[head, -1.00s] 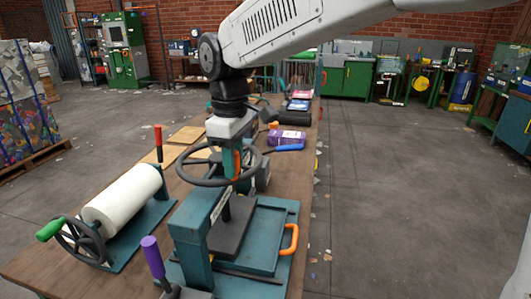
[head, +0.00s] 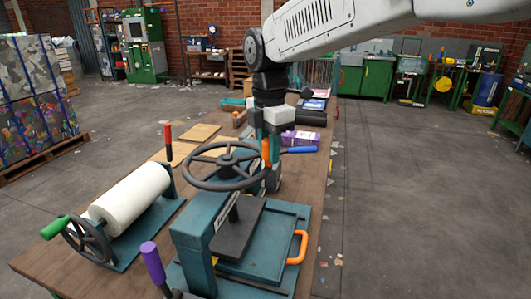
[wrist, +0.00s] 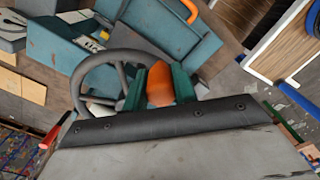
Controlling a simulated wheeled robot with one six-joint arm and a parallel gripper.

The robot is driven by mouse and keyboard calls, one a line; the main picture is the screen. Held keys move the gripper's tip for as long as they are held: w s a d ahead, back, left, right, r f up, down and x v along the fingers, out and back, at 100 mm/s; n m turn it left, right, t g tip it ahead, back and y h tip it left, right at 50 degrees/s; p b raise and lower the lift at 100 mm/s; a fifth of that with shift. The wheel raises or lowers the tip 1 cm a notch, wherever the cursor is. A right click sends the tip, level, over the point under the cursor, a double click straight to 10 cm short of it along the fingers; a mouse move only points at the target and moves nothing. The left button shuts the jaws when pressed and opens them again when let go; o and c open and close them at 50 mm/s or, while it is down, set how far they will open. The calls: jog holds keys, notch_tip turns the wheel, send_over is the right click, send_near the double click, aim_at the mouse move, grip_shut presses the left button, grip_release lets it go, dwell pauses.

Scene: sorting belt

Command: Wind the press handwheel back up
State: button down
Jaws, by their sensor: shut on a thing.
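The press (head: 192,240) is a teal frame on the bench with a dark grey handwheel (head: 187,170) on top. An orange knob (head: 266,150) stands up from the wheel's right rim. My gripper (head: 270,140) is shut on this knob. In the wrist view, the knob (wrist: 160,88) sits between the two teal fingers, and the spoked wheel (wrist: 80,78) extends to the left. The dark press plate (head: 237,235) is under the frame, above a teal tray base (head: 285,225) with an orange handle (head: 298,247). Its exact gap is hard to tell.
A white roll with a crank (head: 135,195) stands left of the press. Red (head: 168,140) and purple (head: 152,262) lever grips rise nearby.

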jog(key=w+n, duration=0.2)
jog(key=n, duration=0.1)
jog(key=shift+w+a+r, duration=0.1)
jog(key=shift+w+a, duration=0.05)
jog(key=shift+w, duration=0.25)
jog(key=shift+w+a+n, duration=0.2)
jog(key=shift+w+n, duration=0.5)
jog(key=shift+n, duration=0.1)
jog(key=w+n, duration=0.1)
jog(key=w+a+n, duration=0.1)
jog(key=n, duration=0.1)
jog(key=shift+w+a, duration=0.1)
jog(key=shift+w, duration=0.15)
jog(key=shift+w+a+n, duration=0.55)
jog(key=shift+w+n, duration=0.1)
jog(key=shift+n, duration=0.55)
jog(key=c, duration=1.1)
grip_release()
jog(key=shift+s+a, duration=0.1)
jog(key=shift+a, duration=0.05)
jog(key=shift+d, duration=0.2)
jog(key=shift+r, duration=3.8)
